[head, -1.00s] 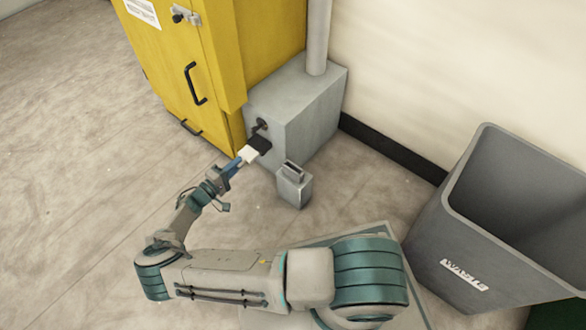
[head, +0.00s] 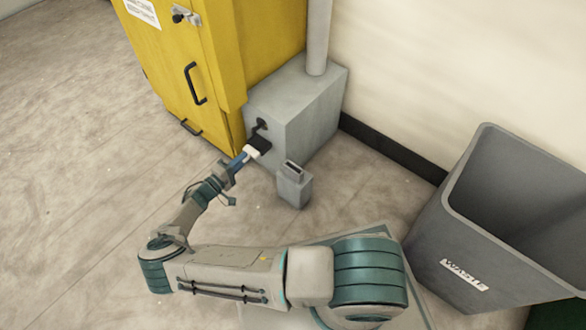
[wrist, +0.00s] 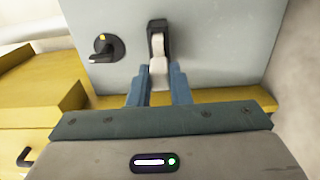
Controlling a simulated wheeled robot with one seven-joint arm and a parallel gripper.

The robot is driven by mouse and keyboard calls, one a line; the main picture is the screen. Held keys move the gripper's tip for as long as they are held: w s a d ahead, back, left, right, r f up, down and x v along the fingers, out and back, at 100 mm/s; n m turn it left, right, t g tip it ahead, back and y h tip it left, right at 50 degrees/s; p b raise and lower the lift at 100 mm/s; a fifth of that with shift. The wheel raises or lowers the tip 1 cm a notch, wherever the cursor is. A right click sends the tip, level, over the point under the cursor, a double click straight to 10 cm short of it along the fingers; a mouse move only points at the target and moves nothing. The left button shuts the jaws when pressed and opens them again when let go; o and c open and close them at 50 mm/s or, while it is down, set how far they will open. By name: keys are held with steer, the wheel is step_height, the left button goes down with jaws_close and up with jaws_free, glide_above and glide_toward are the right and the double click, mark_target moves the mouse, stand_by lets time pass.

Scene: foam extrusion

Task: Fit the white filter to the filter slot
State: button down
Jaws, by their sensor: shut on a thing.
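My gripper (wrist: 159,86) is shut on the white filter (wrist: 158,66), which shows between the blue fingers in the wrist view. In the head view the white filter (head: 250,151) is a small pale block at the tip of my gripper (head: 238,162). The black filter slot (wrist: 158,27) is on the face of the grey box. The filter's far end overlaps the slot's opening in the wrist view, and in the head view it meets the dark slot (head: 260,144). How deep it sits inside I cannot tell.
A black knob (wrist: 103,48) with a yellow mark is left of the slot on the grey box (head: 315,100). A yellow cabinet (head: 165,60) stands beside the box. A small grey holder (head: 295,188) stands in front, and a grey waste bin (head: 450,240) is at right.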

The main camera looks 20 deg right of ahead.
steer(key=shift+x, duration=1.3)
stand_by(0.4)
steer(key=c, duration=1.3)
jaws_free()
steer(key=shift+o, duration=0.2)
steer(key=shift+a, duration=0.1)
steer(key=p+v, duration=0.3)
steer(key=v, duration=1)
steer(key=shift+s+a, duration=0.25)
steer(key=shift+s, duration=0.05)
